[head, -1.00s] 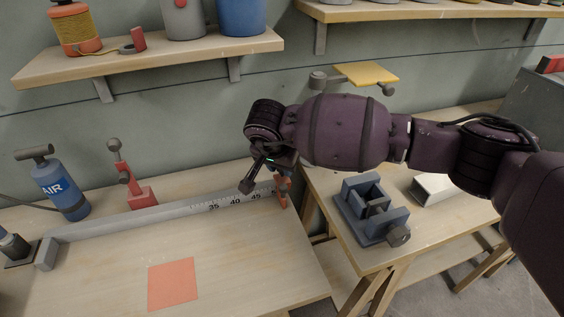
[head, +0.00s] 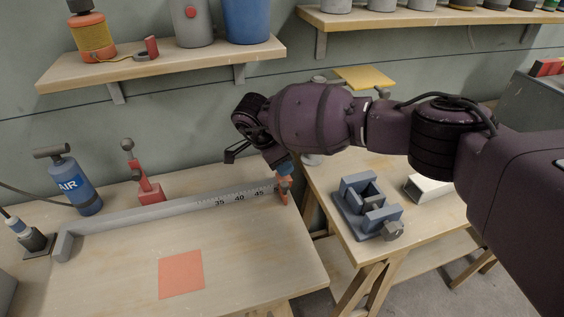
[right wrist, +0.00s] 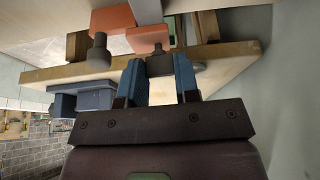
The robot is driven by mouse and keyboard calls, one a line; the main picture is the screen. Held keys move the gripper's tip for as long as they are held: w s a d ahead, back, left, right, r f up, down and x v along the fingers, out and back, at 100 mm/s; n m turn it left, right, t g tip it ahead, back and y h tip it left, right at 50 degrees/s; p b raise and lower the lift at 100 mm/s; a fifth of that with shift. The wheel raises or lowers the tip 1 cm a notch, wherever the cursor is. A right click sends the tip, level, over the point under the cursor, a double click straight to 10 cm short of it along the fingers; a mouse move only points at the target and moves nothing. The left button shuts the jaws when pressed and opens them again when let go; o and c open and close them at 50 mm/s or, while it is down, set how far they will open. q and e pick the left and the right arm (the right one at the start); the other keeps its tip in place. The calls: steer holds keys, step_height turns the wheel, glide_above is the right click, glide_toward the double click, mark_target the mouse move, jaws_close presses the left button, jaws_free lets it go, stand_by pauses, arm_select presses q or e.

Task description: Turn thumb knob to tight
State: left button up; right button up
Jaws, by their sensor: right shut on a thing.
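The red sliding stop (head: 283,190) sits at the right end of the grey measuring bar (head: 170,217), by the 45 mark. In the right wrist view an orange-red block (right wrist: 148,38) carries a dark thumb knob (right wrist: 159,64). My right gripper (right wrist: 160,74) has its two blue fingers on either side of this knob and is shut on it. In the head view the right gripper (head: 284,168) comes down onto the stop from above; the knob is hidden there by the gripper and wrist. My left gripper is not in view.
A red clamp (head: 149,187) and a blue AIR bottle (head: 74,182) stand behind the bar. An orange-red square (head: 181,274) lies on the bench front. A blue-grey vise (head: 368,208) and a white box (head: 428,188) are on the right table. A shelf (head: 165,66) hangs above.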

steer(key=shift+f+m, duration=0.1)
steer(key=shift+m, duration=0.3)
steer(key=o, duration=0.9)
steer(key=shift+a+r, duration=0.15)
steer(key=shift+r, duration=0.3)
steer(key=v, duration=0.4)
steer(key=shift+r+p, duration=0.15)
steer(key=shift+p, duration=0.25)
steer(key=s+a, duration=0.1)
steer(key=a, duration=0.2)
steer(key=s+a, duration=0.1)
steer(key=a, duration=0.2)
steer(key=s+a+b, duration=0.1)
steer(key=a, duration=0.3)
steer(key=shift+s, duration=0.1)
steer(key=shift+s+a, duration=0.2)
steer(key=shift+a, duration=0.6)
